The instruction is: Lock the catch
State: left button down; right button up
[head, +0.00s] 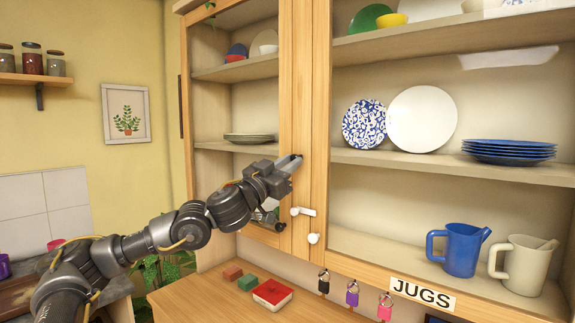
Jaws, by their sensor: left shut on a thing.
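A white catch (303,211) with a short lever sits on the wooden door frame of the cupboard. The lever lies roughly level. A round white knob (313,238) sits just below it. My left gripper (291,162) is at the meeting edge of the door frames, above the catch and apart from its visible lever. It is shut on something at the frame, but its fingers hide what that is. The left glass door (287,90) stands beside the right frame; I cannot tell if it is fully closed. My right gripper is out of view.
Three padlocks, black (324,282), purple (352,293) and pink (385,307), hang below the cupboard. A red-topped box (272,294) and small blocks (233,272) lie on the counter. A blue jug (460,250) and a cream jug (522,265) stand on the lower shelf.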

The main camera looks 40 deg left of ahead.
pick_arm(q)
jog(key=shift+a+m+h, duration=0.1)
jog(key=shift+m+h, duration=0.7)
jog(key=shift+m, duration=0.7)
jog(key=c, duration=1.3)
grip_release()
jog(key=shift+o, duration=0.2)
jog(key=shift+s, duration=0.1)
jog(key=b+v, duration=0.5)
jog(key=v, duration=0.5)
jog(key=shift+s, duration=0.35)
jog(key=shift+a, duration=0.1)
